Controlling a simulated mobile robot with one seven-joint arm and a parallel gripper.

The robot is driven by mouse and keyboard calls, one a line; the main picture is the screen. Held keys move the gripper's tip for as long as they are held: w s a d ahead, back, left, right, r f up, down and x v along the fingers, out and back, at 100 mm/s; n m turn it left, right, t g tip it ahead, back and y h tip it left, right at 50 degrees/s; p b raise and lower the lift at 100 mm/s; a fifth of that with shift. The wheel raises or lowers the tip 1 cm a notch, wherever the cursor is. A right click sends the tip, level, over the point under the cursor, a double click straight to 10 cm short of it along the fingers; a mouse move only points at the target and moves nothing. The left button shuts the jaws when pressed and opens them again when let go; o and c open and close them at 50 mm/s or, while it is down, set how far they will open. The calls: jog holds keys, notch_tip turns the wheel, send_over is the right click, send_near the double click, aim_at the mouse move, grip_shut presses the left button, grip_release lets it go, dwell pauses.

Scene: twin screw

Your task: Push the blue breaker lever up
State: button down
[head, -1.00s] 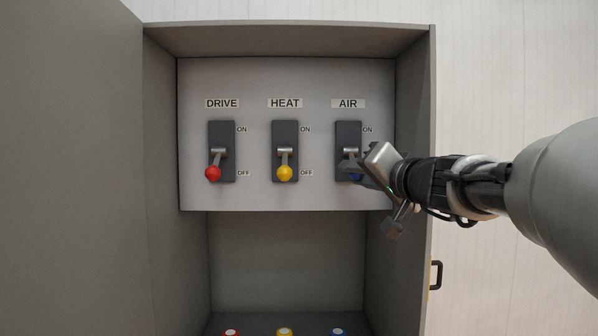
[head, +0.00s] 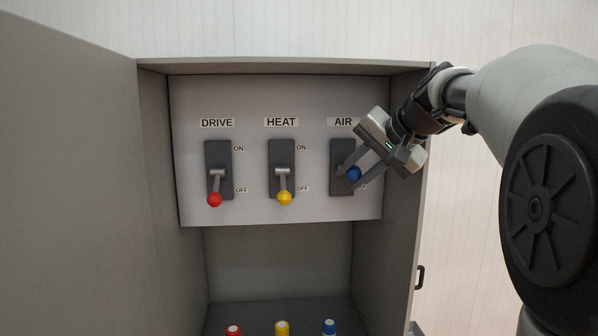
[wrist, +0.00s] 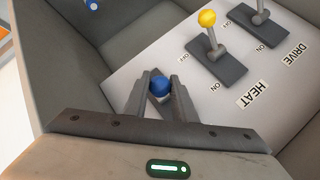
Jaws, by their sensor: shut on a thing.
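The blue breaker lever's knob (head: 353,174) is under the AIR label, on the right of the panel. It sits higher than the red and yellow knobs, roughly midway between ON and OFF. My gripper (head: 347,172) reaches in from the upper right, with its fingers on either side of the blue knob. In the wrist view the blue knob (wrist: 160,86) shows between the two fingers (wrist: 160,98), which are shut on it. The gripper hides part of the AIR switch plate (head: 340,158) and its ON and OFF marks.
The red DRIVE lever (head: 214,199) and yellow HEAT lever (head: 284,198) point down at OFF. The cabinet's right wall (head: 398,215) is close to my gripper. Red, yellow and blue capped things stand on the cabinet floor. The open door (head: 70,180) fills the left.

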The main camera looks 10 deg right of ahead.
jog(key=shift+w+r+g, duration=0.25)
jog(key=shift+r+g, duration=0.55)
jog(key=shift+g, duration=0.4)
jog(key=c, duration=1.5)
grip_release()
jog(key=shift+o, duration=0.2)
jog(key=shift+r, duration=0.1)
